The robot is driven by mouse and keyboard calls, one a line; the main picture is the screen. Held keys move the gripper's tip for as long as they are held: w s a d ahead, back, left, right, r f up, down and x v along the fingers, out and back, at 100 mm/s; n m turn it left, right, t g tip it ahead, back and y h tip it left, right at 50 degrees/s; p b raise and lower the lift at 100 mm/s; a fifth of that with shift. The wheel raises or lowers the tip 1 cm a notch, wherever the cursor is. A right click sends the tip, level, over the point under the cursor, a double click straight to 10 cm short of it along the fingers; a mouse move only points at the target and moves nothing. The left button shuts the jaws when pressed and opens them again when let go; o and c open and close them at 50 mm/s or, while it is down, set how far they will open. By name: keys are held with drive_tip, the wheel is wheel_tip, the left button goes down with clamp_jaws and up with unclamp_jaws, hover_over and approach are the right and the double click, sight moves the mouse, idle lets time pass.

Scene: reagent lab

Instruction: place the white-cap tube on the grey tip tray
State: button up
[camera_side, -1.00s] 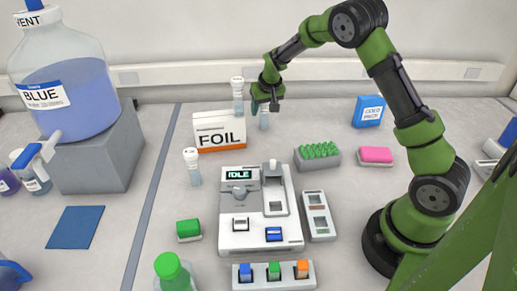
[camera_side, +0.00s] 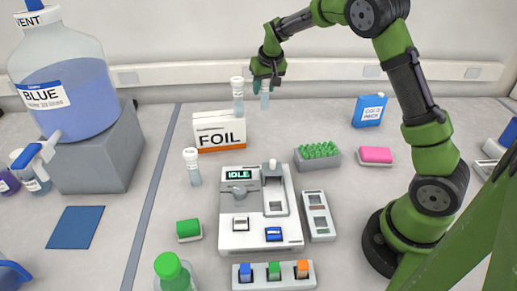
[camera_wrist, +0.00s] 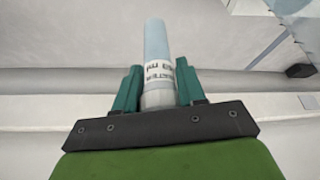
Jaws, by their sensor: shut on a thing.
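My gripper (camera_side: 267,77) is shut on a tube (camera_side: 265,97) and holds it upright behind the foil box. In the wrist view the tube (camera_wrist: 156,45) shows a pale blue body and a printed label between the green fingers (camera_wrist: 158,88). Its cap colour is hard to tell, as the gripper covers that end. Two other white-cap tubes stand upright: one (camera_side: 238,100) just left of the held tube, one (camera_side: 193,170) in front of the foil box. The grey tip tray (camera_side: 320,165), filled with green tips, sits to the right and nearer the camera than my gripper.
The foil box (camera_side: 219,132) stands left of the held tube. A grey device reading IDLE (camera_side: 258,225) lies in front of the tray. Bench between gripper and tray is clear.

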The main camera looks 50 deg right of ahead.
drive_tip(key=r, duration=0.3)
drive_tip(key=s+r, duration=0.1)
drive_tip(key=r, duration=0.2)
drive_tip(key=shift+s+d, duration=0.1)
drive_tip(key=shift+d, duration=0.05)
drive_tip(key=s+a+r, duration=0.1)
drive_tip(key=s+a, duration=0.2)
drive_tip(key=s, duration=1.6)
drive_tip(key=shift+s+f, duration=0.4)
drive_tip(key=shift+f, duration=1.25)
drive_tip(key=shift+s+f, duration=0.4)
drive_tip(key=shift+f, duration=1.3)
drive_tip(key=shift+s+f, duration=0.4)
drive_tip(key=shift+f, duration=1.25)
drive_tip(key=shift+f, duration=0.1)
drive_tip(key=o, duration=1)
